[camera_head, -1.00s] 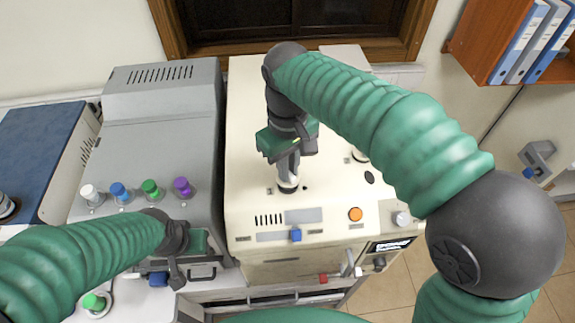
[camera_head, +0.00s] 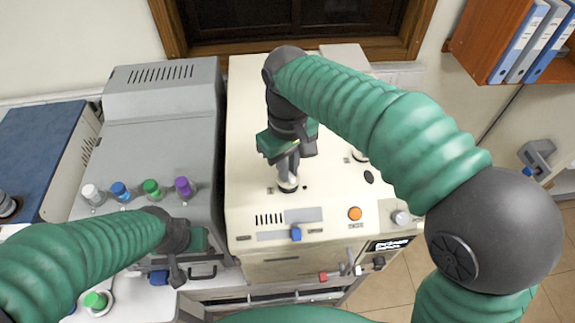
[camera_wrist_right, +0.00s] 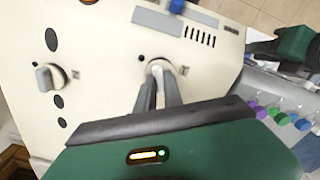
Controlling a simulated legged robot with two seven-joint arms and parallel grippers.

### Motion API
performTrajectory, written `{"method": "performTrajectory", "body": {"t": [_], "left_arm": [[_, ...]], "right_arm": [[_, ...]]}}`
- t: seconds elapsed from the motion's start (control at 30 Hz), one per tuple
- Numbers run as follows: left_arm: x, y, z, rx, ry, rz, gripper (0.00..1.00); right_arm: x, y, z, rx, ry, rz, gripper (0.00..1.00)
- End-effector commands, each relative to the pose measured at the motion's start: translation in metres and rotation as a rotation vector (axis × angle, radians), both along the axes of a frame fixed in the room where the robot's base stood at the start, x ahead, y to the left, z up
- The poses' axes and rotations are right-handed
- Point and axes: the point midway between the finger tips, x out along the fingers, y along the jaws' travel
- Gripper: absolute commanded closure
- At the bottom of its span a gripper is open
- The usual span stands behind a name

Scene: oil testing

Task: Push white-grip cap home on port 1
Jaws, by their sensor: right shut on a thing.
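The white-grip cap (camera_head: 287,186) sits at a port on the cream machine's top (camera_head: 330,190). It is upright, and most of its grip is hidden between the fingers. My right gripper (camera_head: 288,174) points down and is shut on the cap. In the right wrist view the gripper's fingers (camera_wrist_right: 160,88) close around the cap (camera_wrist_right: 159,66). I cannot tell how deep the cap sits in the port. My left gripper (camera_head: 177,275) hangs in front of the grey machine, away from the cap; its jaw state is unclear.
Another grip (camera_wrist_right: 48,77) stands on the same panel, beside several dark openings. White, blue, green and purple caps (camera_head: 152,189) stand on the grey machine. An orange button (camera_head: 355,213) and a blue switch (camera_head: 296,234) lie near the cream machine's front.

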Motion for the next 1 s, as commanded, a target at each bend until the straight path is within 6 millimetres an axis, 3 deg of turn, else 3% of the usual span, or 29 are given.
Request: {"method": "performTrajectory", "body": {"t": [0.27, 0.3, 0.5, 0.7, 0.87, 1.0], "left_arm": [[-0.0001, 0.0000, -0.0002, 0.000, 0.000, 0.000, 0.64], [-0.0001, 0.0000, -0.0002, 0.000, 0.000, 0.000, 0.64], [-0.0001, 0.0000, -0.0002, 0.000, 0.000, 0.000, 0.64], [-0.0001, 0.0000, -0.0002, 0.000, 0.000, 0.000, 0.64], [-0.0001, 0.0000, -0.0002, 0.000, 0.000, 0.000, 0.64], [-0.0001, 0.0000, -0.0002, 0.000, 0.000, 0.000, 0.64]], "right_arm": [[0.0000, 0.0000, -0.0003, 0.000, 0.000, 0.000, 1.00], [0.0000, 0.0000, -0.0003, 0.000, 0.000, 0.000, 0.87], [0.0000, 0.0000, -0.0003, 0.000, 0.000, 0.000, 0.63], [-0.0001, -0.0001, -0.0003, 0.000, 0.000, 0.000, 0.63], [-0.0001, -0.0001, -0.0003, 0.000, 0.000, 0.000, 0.43], [-0.0001, -0.0001, -0.0003, 0.000, 0.000, 0.000, 0.41]]}}
